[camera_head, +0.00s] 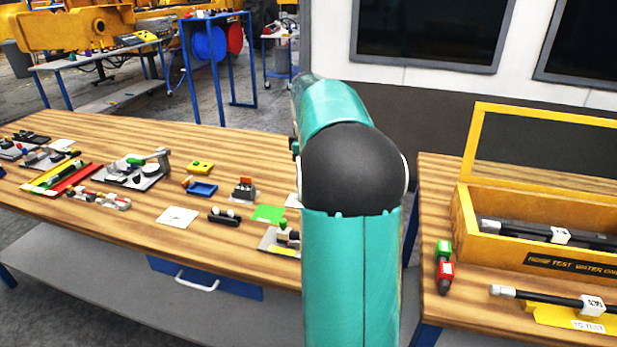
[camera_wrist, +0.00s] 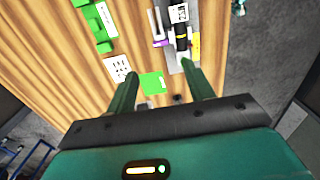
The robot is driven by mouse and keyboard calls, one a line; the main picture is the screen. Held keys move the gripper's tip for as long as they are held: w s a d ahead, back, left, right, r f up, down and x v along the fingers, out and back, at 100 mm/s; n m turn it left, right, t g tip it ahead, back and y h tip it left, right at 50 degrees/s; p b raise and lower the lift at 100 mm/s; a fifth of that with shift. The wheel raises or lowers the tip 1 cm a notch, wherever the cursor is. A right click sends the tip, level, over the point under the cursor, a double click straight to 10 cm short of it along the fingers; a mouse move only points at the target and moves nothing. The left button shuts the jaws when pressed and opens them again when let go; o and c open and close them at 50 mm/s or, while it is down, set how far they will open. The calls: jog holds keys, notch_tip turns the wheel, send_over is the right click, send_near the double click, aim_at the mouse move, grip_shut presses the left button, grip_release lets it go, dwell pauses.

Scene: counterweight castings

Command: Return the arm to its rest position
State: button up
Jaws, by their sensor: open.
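My arm shows in the head view as teal links with a black joint, raised in front of the wooden workbench (camera_head: 130,215). The arm hides my gripper in that view. In the wrist view my gripper (camera_wrist: 165,85) points toward a wooden bench top (camera_wrist: 60,60). Its two green fingers stand apart with nothing held between them. Beyond the fingertips lie a green square (camera_wrist: 153,84), a white card with dark marks (camera_wrist: 116,68) and a grey tray with a black cylindrical part (camera_wrist: 181,36).
Small parts and cards cover the left bench. On the right bench (camera_head: 445,180) stand an open yellow case (camera_head: 490,240), a black rod (camera_head: 545,298) and green (camera_head: 443,250) and red-capped (camera_head: 445,272) items. A dark gap separates the benches. A wall with dark windows (camera_head: 430,30) stands behind.

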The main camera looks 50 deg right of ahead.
dwell(0.4)
jog(key=s+a+r+m+t+h, duration=0.1)
jog(key=s+a+r, duration=0.1)
jog(key=a, duration=0.9)
jog(key=s+a+r+m+t, duration=0.1)
jog(key=a+r, duration=0.2)
jog(key=a, duration=0.8)
jog(key=s+a+f+m+t, duration=0.1)
jog(key=s+a+f, duration=0.2)
jog(key=s+a, duration=0.3)
jog(key=s+a+f+m+t+y, duration=0.1)
jog(key=s+a+f+m+t, duration=0.1)
jog(key=s+a, duration=0.4)
jog(key=shift+s+a+f+m+t, duration=0.15)
jog(key=shift+a+f+m+t, duration=0.25)
jog(key=shift+a, duration=1.3)
